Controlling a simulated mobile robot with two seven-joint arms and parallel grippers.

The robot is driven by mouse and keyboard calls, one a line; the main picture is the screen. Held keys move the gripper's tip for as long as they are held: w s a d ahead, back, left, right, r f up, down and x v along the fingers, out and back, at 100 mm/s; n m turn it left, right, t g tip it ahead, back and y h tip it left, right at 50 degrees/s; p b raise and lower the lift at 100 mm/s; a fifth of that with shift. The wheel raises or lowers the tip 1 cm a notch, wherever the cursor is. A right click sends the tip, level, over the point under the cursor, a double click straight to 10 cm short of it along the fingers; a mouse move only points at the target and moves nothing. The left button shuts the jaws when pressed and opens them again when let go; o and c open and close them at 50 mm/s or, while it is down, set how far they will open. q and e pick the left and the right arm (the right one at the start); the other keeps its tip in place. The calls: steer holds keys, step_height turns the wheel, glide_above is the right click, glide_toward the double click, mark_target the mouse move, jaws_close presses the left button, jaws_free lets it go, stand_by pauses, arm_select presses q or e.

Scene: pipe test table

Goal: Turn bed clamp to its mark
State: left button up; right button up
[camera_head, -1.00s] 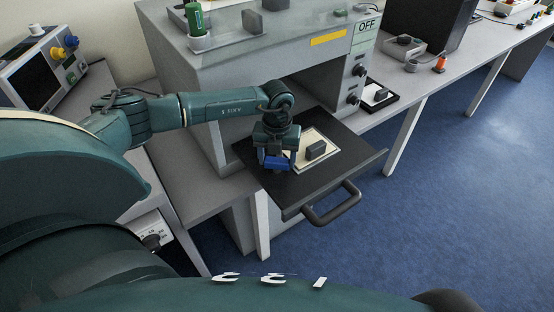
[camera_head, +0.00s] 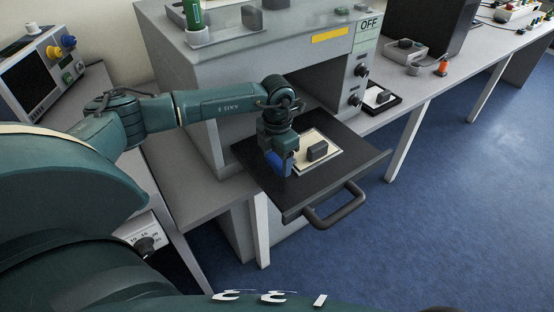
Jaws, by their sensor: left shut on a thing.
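The bed clamp shows as a blue piece (camera_head: 280,163) under my left gripper, at the left part of a dark pulled-out bed (camera_head: 295,195). My left gripper (camera_head: 281,155) points down and is shut on the blue clamp. The gripper body hides part of the clamp, and I cannot make out its mark. A dark grey block (camera_head: 318,151) stands on a pale plate (camera_head: 327,142) on the bed, just right of the gripper. My right gripper is not in view.
The grey machine (camera_head: 240,60) with its open front stands behind the bed. A dark handle (camera_head: 335,207) sticks out at the bed's front. An instrument (camera_head: 38,75) stands at the left. A bench (camera_head: 410,90) runs off to the right, with blue floor in front.

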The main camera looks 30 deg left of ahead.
mark_target(277, 160)
arm_select(q)
steer(key=shift+r+m, duration=0.1)
steer(key=shift+m, duration=0.3)
steer(key=o, duration=1)
step_height(277, 160, up, 12)
steer(key=shift+f+b, duration=0.1)
steer(key=shift+b, duration=0.5)
